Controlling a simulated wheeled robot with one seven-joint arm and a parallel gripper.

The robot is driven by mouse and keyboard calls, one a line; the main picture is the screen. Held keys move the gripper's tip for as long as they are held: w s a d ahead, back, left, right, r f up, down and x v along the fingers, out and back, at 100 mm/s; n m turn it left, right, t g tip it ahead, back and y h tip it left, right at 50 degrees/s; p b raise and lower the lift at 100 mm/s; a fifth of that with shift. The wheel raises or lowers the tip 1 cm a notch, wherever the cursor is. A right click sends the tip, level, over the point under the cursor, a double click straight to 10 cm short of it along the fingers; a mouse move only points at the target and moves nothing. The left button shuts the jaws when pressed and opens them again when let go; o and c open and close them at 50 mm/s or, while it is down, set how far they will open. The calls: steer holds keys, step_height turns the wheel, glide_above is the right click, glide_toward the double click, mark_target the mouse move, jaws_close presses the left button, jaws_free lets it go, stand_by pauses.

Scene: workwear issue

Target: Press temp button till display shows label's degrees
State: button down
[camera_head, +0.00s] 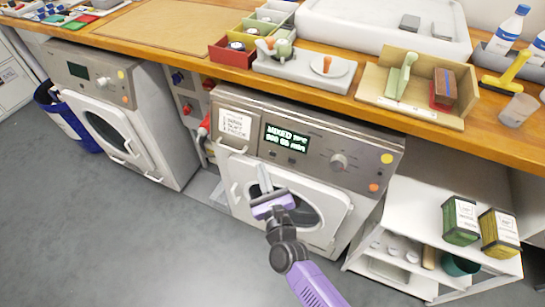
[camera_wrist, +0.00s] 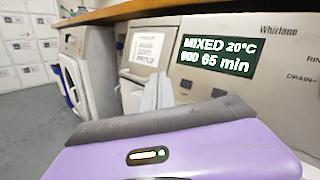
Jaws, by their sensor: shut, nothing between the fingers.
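The washing machine's dark display (camera_head: 286,138) reads "MIXED 20°C" and "65 min" in the wrist view (camera_wrist: 217,55); one short word before 65 is unclear. A white paper label (camera_head: 235,124) is on the panel left of the display; its degrees are not legible, and it also shows in the wrist view (camera_wrist: 148,48). Small dark buttons sit below the display, one left (camera_wrist: 186,83) and one right (camera_wrist: 219,96); their markings are unreadable. My gripper (camera_head: 263,174) is shut and empty, in front of the door below the display. Its pale fingers show in the wrist view (camera_wrist: 157,93).
A knob (camera_head: 338,162) and an orange button (camera_head: 374,187) are further right on the panel. The wooden counter (camera_head: 170,45) overhangs above. A white shelf (camera_head: 405,200) stands right.

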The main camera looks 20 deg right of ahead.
mark_target(273, 154)
steer(key=shift+w+d+f+b, duration=0.25)
steer(key=shift+w+d+b, duration=0.3)
steer(key=shift+b, duration=0.05)
steer(key=shift+w+d+f+b, duration=0.3)
steer(key=shift+w+d+b, duration=0.3)
steer(key=shift+b, duration=0.05)
steer(key=shift+w+d+f+b, duration=0.25)
steer(key=shift+w+d+b, duration=0.3)
steer(key=shift+b, duration=0.05)
stand_by(0.8)
steer(key=shift+w+d+f+b, duration=0.15)
steer(key=shift+w+d+b, duration=0.15)
steer(key=shift+b, duration=0.3)
steer(key=shift+w+d+b, duration=0.2)
steer(key=shift+d+b, duration=0.05)
steer(key=shift+b, duration=0.15)
stand_by(0.4)
steer(key=shift+s+a, duration=0.1)
stand_by(0.4)
steer(key=shift+s+a+r+p, duration=0.2)
steer(key=shift+s+a+p, duration=0.25)
steer(key=shift+p, duration=0.15)
